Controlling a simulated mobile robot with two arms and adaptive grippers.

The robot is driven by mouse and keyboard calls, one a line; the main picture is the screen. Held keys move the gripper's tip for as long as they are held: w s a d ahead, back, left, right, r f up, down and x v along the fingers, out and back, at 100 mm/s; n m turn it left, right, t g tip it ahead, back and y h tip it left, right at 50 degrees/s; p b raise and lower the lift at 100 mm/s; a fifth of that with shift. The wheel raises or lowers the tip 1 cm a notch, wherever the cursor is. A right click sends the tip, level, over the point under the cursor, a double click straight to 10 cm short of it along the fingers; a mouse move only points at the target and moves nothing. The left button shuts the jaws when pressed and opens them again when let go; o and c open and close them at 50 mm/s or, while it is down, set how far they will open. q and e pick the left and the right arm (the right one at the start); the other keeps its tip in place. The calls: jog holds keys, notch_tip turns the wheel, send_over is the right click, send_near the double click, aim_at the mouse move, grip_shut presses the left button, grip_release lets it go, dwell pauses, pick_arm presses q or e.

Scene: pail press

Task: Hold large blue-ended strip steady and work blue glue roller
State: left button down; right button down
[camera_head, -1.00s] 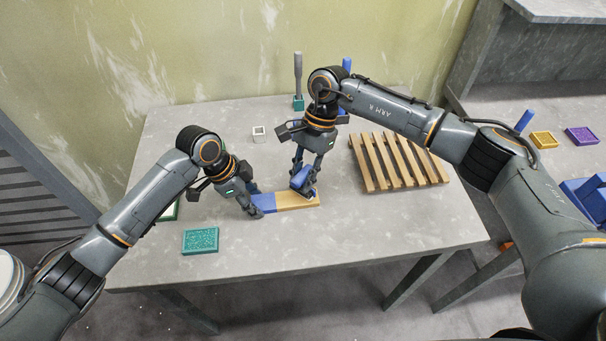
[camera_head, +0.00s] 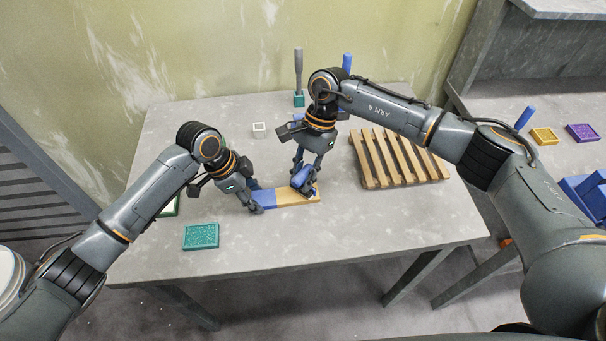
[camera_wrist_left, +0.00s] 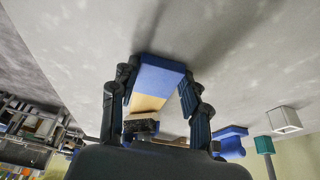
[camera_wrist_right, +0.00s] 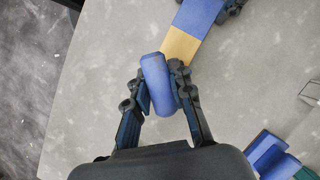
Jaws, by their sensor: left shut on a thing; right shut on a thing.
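The large blue-ended strip (camera_head: 268,199) lies flat on the table, its blue end to the left and its wooden part to the right. My left gripper (camera_head: 255,201) is shut on the blue end; the left wrist view shows this end (camera_wrist_left: 160,75) between the fingers. My right gripper (camera_head: 302,183) is shut on the blue glue roller (camera_head: 303,175), over the right, wooden part of the strip. The right wrist view shows the roller (camera_wrist_right: 158,84) between the fingertips at the strip's end. Whether it touches the wood is hard to tell.
A slatted wooden pallet (camera_head: 398,160) lies right of my right gripper. A teal tray (camera_head: 201,236) is at the front left. A small white box (camera_head: 259,130) and a grey-handled tool in a teal base (camera_head: 298,100) stand behind.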

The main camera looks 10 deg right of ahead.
jog(key=shift+a, duration=0.15)
jog(key=shift+a, duration=1.25)
jog(key=shift+d+f, duration=0.1)
jog(key=shift+d+f, duration=0.1)
jog(key=shift+d, duration=1.25)
jog(key=shift+a, duration=0.15)
jog(key=shift+a, duration=1.3)
jog(key=shift+d, duration=0.15)
